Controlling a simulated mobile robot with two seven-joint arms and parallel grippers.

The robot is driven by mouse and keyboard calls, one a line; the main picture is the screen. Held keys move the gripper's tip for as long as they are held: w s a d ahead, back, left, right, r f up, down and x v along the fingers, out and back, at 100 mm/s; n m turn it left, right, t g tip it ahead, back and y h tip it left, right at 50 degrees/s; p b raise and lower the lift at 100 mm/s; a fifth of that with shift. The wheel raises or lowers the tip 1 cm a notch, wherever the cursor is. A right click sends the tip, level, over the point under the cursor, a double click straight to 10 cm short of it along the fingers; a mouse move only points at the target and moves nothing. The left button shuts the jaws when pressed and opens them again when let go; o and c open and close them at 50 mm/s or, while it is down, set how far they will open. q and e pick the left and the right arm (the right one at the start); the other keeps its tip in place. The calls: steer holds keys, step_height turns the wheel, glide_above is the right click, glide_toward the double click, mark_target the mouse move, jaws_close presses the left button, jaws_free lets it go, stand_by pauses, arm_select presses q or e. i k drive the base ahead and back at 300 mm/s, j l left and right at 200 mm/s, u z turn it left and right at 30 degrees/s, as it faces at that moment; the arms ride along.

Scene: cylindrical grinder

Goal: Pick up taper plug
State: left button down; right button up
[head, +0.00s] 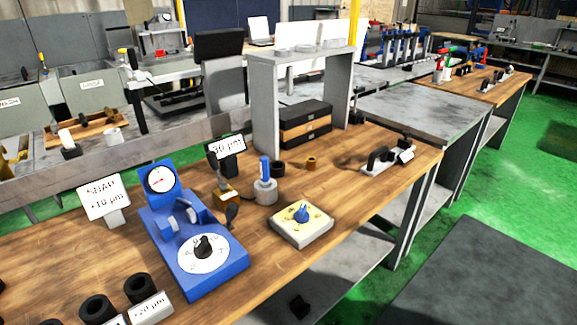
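I cannot tell for certain which item is the taper plug. A blue-handled piece (264,168) stands upright in a grey round holder (265,191) on the wooden bench and may be it. Its lower part is hidden in the holder. A small brass-coloured ring (311,162) and a black ring (278,168) lie behind it to the right. Neither of my grippers shows in the head view.
A blue snap gauge stand (205,262) with dials stands left of the holder. A pale box with a blue knob (301,224) sits at the bench's front edge. Black rings (97,308) stand front left. Bare wood (340,180) lies to the right.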

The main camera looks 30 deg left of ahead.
mark_target(264, 160)
steer(key=i+u, duration=0.15)
steer(key=u, duration=0.3)
steer(key=i+l+u, duration=0.15)
steer(key=u, duration=0.3)
steer(key=i+l+u, duration=0.1)
steer(key=u, duration=0.35)
steer(key=l, duration=0.1)
